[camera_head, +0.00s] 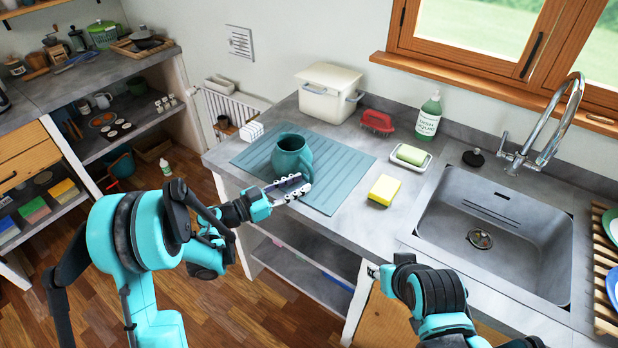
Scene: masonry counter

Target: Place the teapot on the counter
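The teal teapot (290,158) looks like a round, open-topped jug with a handle on its right side. It appears upright over the ribbed teal drying mat (345,160) on the grey counter (350,215). My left gripper (300,187) is at the near side of the teapot, its fingertips close to the lower end of the handle. I cannot tell whether the fingers hold the handle. My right gripper (373,270) is low in front of the counter edge, away from the teapot. Only its tip shows, and its opening is unclear.
A yellow sponge (384,190), a soap dish (411,157), a red brush (377,122), a soap bottle (428,118) and a white bin (328,92) stand around the mat. The sink (490,238) is on the right. Bare counter shows between sponge and front edge.

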